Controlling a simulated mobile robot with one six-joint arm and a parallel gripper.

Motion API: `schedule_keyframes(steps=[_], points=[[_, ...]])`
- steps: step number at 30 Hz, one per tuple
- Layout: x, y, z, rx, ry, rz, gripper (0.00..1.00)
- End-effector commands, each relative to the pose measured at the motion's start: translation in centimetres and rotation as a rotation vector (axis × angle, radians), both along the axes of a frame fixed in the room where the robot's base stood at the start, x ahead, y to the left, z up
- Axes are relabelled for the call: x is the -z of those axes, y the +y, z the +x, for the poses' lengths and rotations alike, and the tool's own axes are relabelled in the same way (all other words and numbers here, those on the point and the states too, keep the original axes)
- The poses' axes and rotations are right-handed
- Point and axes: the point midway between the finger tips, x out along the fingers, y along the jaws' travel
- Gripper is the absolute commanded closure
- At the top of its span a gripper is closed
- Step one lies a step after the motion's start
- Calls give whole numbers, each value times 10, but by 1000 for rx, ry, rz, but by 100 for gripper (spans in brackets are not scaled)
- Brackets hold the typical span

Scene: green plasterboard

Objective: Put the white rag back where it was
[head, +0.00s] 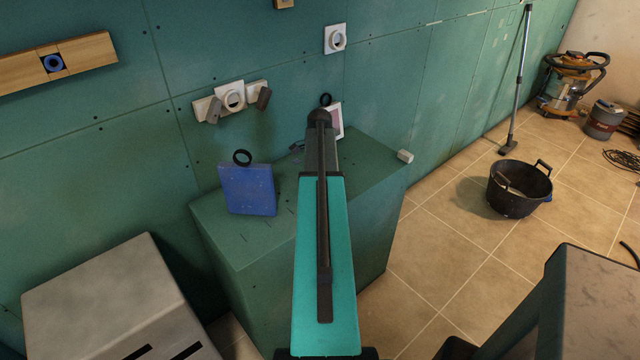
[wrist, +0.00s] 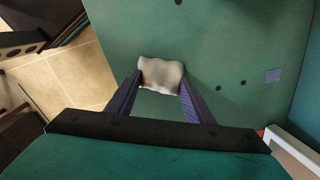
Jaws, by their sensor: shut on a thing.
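The white rag (wrist: 161,74) is a small crumpled piece of cloth, seen in the wrist view between the tips of my gripper (wrist: 160,78). My two blue-grey fingers press on its left and right sides. It is over a green plasterboard surface, near the edge where tiled floor begins. I cannot tell whether the rag touches that surface. In the head view my arm reaches over the green box (head: 240,246) and hides my fingers and the rag.
A blue block (head: 248,190) stands on the box's left part. A small white piece (head: 404,156) is at its far right corner. A white-framed item (head: 336,121) is partly behind my arm. A black tub (head: 519,190) stands on the tiles. Sockets (head: 232,98) are on the wall.

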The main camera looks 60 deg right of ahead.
Motion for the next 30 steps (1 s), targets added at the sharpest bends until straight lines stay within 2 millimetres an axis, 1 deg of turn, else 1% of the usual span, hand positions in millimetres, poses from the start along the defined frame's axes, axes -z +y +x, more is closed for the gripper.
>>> schedule_keyframes(steps=[8,9,12,24,30], points=[[2,0,0,0,0,0,71],[1,0,0,0,0,0,48],[1,0,0,-1,0,0,34],[-1,0,1,-1,0,0,34],[-12,0,1,-1,-1,-1,34]])
